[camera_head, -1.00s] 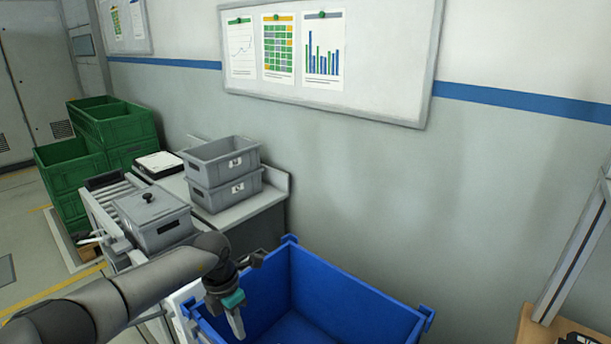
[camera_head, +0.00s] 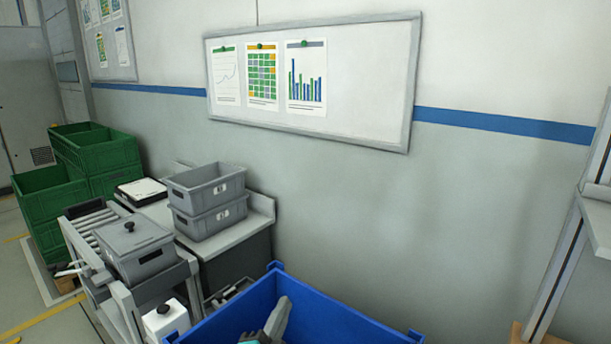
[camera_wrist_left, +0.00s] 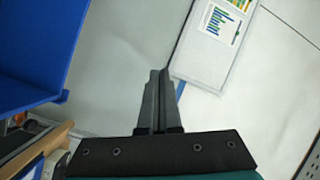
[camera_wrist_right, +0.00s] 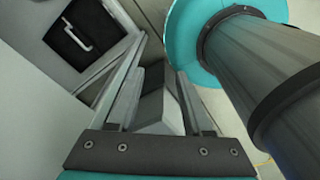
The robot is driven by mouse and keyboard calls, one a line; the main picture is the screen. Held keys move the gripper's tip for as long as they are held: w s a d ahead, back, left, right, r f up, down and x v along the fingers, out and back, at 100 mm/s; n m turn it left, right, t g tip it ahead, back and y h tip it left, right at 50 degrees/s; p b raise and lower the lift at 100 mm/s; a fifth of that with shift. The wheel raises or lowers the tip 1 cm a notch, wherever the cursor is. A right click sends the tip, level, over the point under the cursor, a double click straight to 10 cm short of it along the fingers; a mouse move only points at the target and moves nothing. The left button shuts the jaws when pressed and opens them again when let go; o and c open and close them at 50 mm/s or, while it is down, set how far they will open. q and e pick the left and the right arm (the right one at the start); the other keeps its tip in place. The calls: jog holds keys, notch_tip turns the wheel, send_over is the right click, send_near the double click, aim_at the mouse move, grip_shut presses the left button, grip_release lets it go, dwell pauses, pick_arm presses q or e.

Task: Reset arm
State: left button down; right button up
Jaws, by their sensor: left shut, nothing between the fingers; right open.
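My left gripper (camera_head: 278,318) shows at the bottom of the head view, in front of the blue bin (camera_head: 345,325), with its fingers pointing up. In the left wrist view its fingers (camera_wrist_left: 159,100) are together with nothing between them, and a blue wall of the bin shows at the upper left. My right gripper is out of the head view. In the right wrist view its fingers (camera_wrist_right: 158,98) are apart. A grey block-like shape shows beyond them, and I cannot tell what it is. Part of my own arm crosses the right of that view.
A lidded grey box (camera_head: 135,252) sits on a roller stand at the left. Two stacked grey crates (camera_head: 208,200) stand on a bench behind it. Green crates (camera_head: 95,150) are at the far left. A whiteboard (camera_head: 350,85) hangs on the wall. A metal frame stands at the right.

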pick_arm(q)
jog(key=s+a+f+n+g+y, duration=0.3)
jog(key=s+a+f+n+g, duration=0.25)
jog(key=s, duration=0.35)
jog(key=s+a+f+n+g+y, duration=0.2)
jog(key=s+a+f+n+g, duration=0.2)
jog(key=s+a+f+n, duration=0.4)
jog(key=s+d+g+h, duration=0.15)
jog(key=s+g, duration=0.25)
jog(key=s, duration=0.7)
notch_tip(320, 180, down, 27)
jog(key=s+g+b, duration=0.1)
jog(key=b, duration=0.5)
jog(key=s+a+f+g+b, duration=0.1)
jog(key=s+f+b, duration=0.3)
jog(key=s+f, duration=1.2)
notch_tip(320, 180, down, 4)
jog(key=shift+a+f+m+y+b, duration=0.1)
jog(key=shift+a+m+y+b, duration=0.3)
jog(key=shift+a, duration=0.4)
jog(key=shift+g, duration=0.25)
